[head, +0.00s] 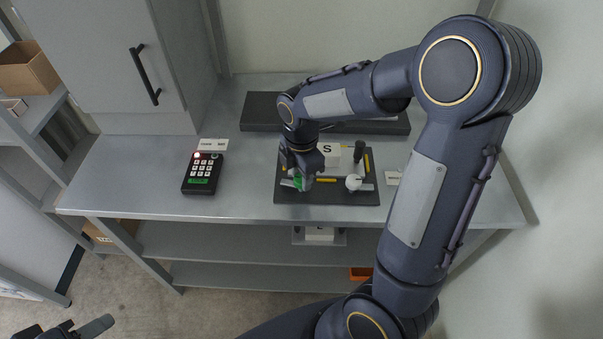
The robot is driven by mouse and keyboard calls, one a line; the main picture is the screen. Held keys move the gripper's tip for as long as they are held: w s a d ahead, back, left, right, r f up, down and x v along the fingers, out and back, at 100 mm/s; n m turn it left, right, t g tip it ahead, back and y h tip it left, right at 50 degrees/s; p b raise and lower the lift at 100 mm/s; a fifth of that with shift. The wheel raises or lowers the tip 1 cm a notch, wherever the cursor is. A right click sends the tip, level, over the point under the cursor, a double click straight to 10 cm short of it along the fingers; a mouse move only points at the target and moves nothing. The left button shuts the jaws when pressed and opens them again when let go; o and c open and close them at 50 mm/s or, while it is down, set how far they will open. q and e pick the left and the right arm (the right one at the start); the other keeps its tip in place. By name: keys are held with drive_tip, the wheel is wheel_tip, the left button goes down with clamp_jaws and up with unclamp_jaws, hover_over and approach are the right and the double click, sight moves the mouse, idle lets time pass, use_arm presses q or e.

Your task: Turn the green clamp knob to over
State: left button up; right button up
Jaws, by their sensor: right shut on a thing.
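The green clamp knob (299,184) sits on the left part of the dark box former board (328,198) on the grey bench. My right gripper (299,178) reaches down onto the knob and is shut on it, hiding much of it. The knob's exact angle and any marks around it cannot be read. A white box marked S (328,153) stands on the board just behind and right of the gripper. A white knob (354,183) and a black-topped lever (359,152) are on the board's right side. My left gripper (70,332) shows only partly at the bottom left, away from the bench.
A black keypad (203,173) with a red light stands left of the board, with a small label (213,145) behind it. A long dark tray (262,112) lies at the back. The bench (140,180) is clear at the left. A grey cabinet (120,60) stands at the back left.

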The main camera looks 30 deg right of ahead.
drive_tip(key=m, duration=0.4)
drive_tip(key=shift+m, duration=0.3)
drive_tip(key=m, duration=0.3)
drive_tip(key=shift+m, duration=0.4)
drive_tip(key=m, duration=0.3)
drive_tip(key=shift+b, duration=0.3)
drive_tip(key=shift+m, duration=2)
drive_tip(key=o, duration=1)
drive_tip(key=shift+c, duration=0.2)
